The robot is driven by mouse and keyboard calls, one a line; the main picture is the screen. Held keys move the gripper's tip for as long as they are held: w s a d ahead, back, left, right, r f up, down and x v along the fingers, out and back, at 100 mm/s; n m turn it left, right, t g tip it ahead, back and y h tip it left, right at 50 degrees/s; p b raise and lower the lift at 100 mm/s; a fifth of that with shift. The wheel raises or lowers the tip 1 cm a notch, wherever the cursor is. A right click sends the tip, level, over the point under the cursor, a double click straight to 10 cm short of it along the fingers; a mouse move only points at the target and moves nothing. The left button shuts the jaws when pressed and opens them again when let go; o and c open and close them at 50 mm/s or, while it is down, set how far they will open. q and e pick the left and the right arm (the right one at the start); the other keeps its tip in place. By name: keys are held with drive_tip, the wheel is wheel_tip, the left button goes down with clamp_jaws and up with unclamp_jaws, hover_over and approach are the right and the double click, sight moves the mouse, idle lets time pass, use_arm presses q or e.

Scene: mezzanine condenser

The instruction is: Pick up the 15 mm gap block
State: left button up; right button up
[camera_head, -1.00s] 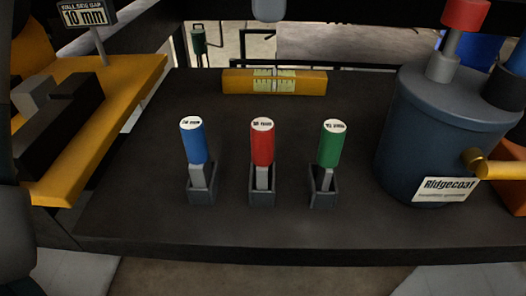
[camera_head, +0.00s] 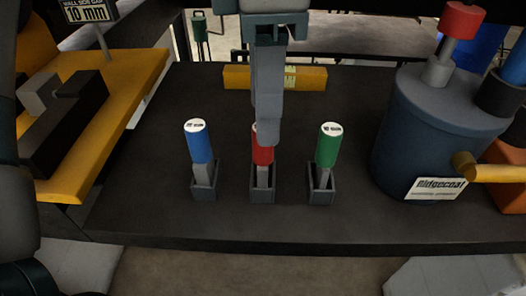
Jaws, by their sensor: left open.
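Three gap blocks stand upright in small grey holders on the dark bench: one with a blue handle (camera_head: 199,147), one with a red handle (camera_head: 262,157) and one with a green handle (camera_head: 327,147). The print on their white tops is too small to read surely, so I cannot tell which is 15 mm. My left gripper (camera_head: 268,138) reaches down from the top centre, open, its fingers seen nearly edge-on. They overlap the red handle's top and hide its label. I cannot tell whether they are around it or in front of it. My right gripper is not in view.
A blue-grey tank (camera_head: 425,150) with a brass spout stands at right. A yellow level (camera_head: 305,78) lies behind the blocks. At left, a yellow plate (camera_head: 125,85) carries dark blocks, with a sign (camera_head: 88,12) reading 10 mm. The bench front is clear.

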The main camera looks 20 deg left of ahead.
sight(263, 161)
use_arm(q)
drive_tip(key=shift+f, duration=0.1)
drive_tip(key=shift+a+f+p, duration=0.15)
drive_tip(key=shift+f+p, duration=0.5)
drive_tip(key=shift+p, duration=0.1)
wheel_tip(263, 161, down, 3)
drive_tip(key=shift+p, duration=0.65)
drive_tip(key=shift+f, duration=0.4)
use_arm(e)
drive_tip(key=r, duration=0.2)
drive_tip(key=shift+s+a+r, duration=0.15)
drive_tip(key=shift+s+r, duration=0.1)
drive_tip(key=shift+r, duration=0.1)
use_arm(q)
drive_tip(key=shift+c, duration=0.2)
clamp_jaws()
